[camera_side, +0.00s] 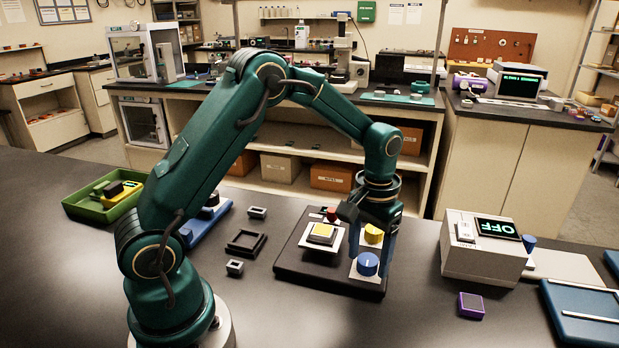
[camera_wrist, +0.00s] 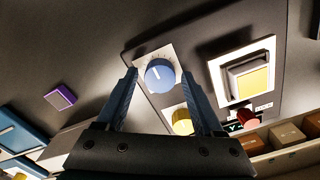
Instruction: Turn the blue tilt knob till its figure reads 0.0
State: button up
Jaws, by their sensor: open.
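The blue tilt knob (camera_side: 367,263) stands on a white dial plate at the front right of the black profiler base (camera_side: 300,262). In the wrist view the knob (camera_wrist: 160,76) shows a white pointer line and tick marks around it. My gripper (camera_side: 371,248) is open and points down over the knob. In the wrist view its two fingertips (camera_wrist: 159,73) lie on either side of the knob, apart from it in the picture; I cannot tell how far above. A yellow knob (camera_side: 373,234) sits just behind the blue one. No tilt figure is readable.
A yellow sample on a white stage (camera_side: 321,234) and a red button (camera_side: 332,214) are close by on the base. A grey box (camera_side: 482,250) with a display reading OFF stands to the right. A purple block (camera_side: 471,305) lies in front of it. The left-front bench is bare.

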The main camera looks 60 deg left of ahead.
aim_at(368, 259)
grip_shut()
jog(key=m, duration=0.6)
jog(key=shift+o, duration=0.7)
grip_release()
jog(key=shift+r, duration=4)
